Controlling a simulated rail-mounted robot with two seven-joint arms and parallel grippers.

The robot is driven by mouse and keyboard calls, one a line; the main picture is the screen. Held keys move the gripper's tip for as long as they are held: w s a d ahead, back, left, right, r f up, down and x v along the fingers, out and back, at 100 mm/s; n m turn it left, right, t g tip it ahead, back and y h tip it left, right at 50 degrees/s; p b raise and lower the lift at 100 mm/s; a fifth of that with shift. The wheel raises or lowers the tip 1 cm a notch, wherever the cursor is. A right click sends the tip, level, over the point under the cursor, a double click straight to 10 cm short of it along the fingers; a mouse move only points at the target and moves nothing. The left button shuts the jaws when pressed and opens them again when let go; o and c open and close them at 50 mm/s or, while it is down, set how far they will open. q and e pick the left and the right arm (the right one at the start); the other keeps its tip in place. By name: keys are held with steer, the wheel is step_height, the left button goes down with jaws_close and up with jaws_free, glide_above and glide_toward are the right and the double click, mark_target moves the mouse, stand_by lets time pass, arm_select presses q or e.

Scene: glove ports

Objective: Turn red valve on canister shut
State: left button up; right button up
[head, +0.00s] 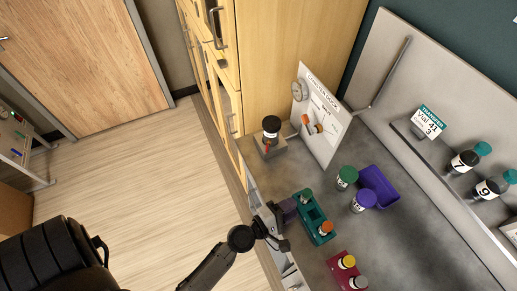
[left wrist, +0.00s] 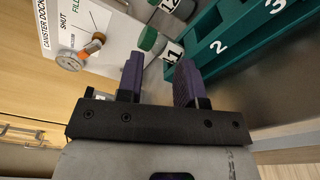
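A canister (head: 271,124) with a black top stands on a grey block at the left end of the counter, beside the white canister dock panel (head: 322,112). A small red part (head: 267,147) shows low on the canister; its exact setting is too small to tell. The panel carries a round gauge and an orange-red handle (head: 314,127), also in the left wrist view (left wrist: 94,45), near SHUT and FILL markings. My left gripper (head: 286,209), with purple fingers, is open and empty near the teal rack, apart from the canister. My right gripper is not in view.
The teal rack (head: 325,238) holds capped vials, including one labelled 41 (left wrist: 172,52). A purple bin (head: 384,190), two loose vials and a crimson rack (head: 338,272) stand nearby.

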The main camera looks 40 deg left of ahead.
mark_target(267, 149)
arm_select(q)
steer(key=a+n+y, duration=0.2)
steer(key=n, duration=0.1)
steer(key=a+n+y, duration=0.2)
steer(key=n, duration=0.1)
steer(key=a+n+t+y, duration=0.1)
steer(key=a+n+y, duration=0.1)
steer(key=n, duration=0.2)
steer(key=shift+a+f, duration=0.1)
steer(key=shift+f, duration=0.2)
steer(key=shift+s+a+n+g+y, duration=0.55)
steer(key=shift+a+n+g+y, duration=0.55)
steer(key=shift+a+n+y, duration=3.8)
steer(key=w+a+n+h, duration=0.1)
steer(key=w, duration=0.2)
steer(key=w+a+p, duration=0.1)
steer(key=w, duration=0.3)
steer(key=w+a+n+h, duration=0.1)
steer(key=w, duration=0.3)
steer(key=shift+a+f+n+h+p, duration=0.15)
steer(key=shift+n+h+p, duration=0.15)
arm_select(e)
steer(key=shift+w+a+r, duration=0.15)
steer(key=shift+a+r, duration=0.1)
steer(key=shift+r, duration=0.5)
arm_select(q)
steer(key=shift+c, duration=0.5)
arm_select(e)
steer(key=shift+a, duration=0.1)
